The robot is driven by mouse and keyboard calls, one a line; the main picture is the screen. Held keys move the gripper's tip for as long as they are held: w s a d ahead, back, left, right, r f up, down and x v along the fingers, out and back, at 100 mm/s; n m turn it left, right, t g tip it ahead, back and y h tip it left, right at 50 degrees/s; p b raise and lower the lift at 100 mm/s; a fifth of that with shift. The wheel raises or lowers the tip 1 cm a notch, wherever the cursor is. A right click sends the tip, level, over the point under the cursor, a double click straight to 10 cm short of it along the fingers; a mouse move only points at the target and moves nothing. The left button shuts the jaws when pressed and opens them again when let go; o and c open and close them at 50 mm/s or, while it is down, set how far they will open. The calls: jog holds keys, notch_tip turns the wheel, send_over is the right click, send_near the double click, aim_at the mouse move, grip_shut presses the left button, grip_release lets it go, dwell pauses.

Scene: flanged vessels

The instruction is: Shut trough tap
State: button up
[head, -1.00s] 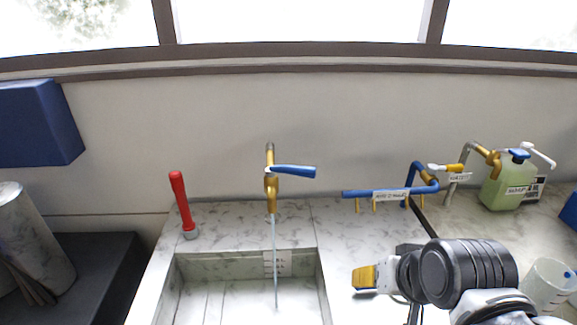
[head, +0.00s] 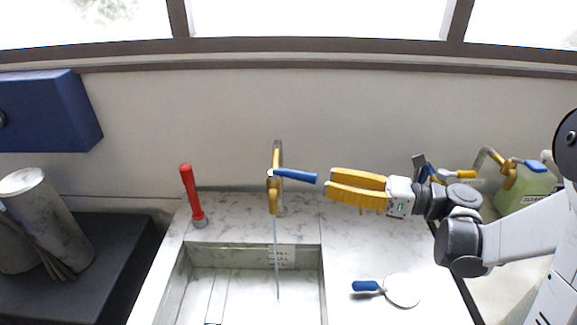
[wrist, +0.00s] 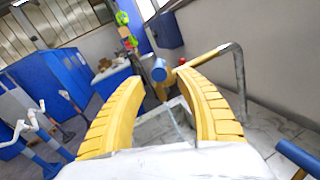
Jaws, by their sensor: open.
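The trough tap (head: 275,188) is a brass tap on a grey pipe above the marble trough (head: 184,262). Its blue lever handle (head: 296,175) points right, and a thin stream of water (head: 277,250) runs down into the trough. My gripper (head: 328,183) has yellow fingers, open, just right of the lever's end and apart from it. In the wrist view the fingers (wrist: 165,88) are spread, and the lever's round blue end (wrist: 158,70) shows between them, beyond the tips. The brass tap body also shows in the wrist view (wrist: 195,63).
A brush or paddle with a blue grip (head: 367,286) lies on the counter. A green canister (head: 524,188) and pipework stand at the right. The wall is close behind the tap.

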aim_at(290, 174)
jog(key=b+x, duration=0.1)
jog(key=x, duration=0.9)
jog(key=shift+a, duration=0.25)
grip_shut()
jog(key=shift+w, duration=0.1)
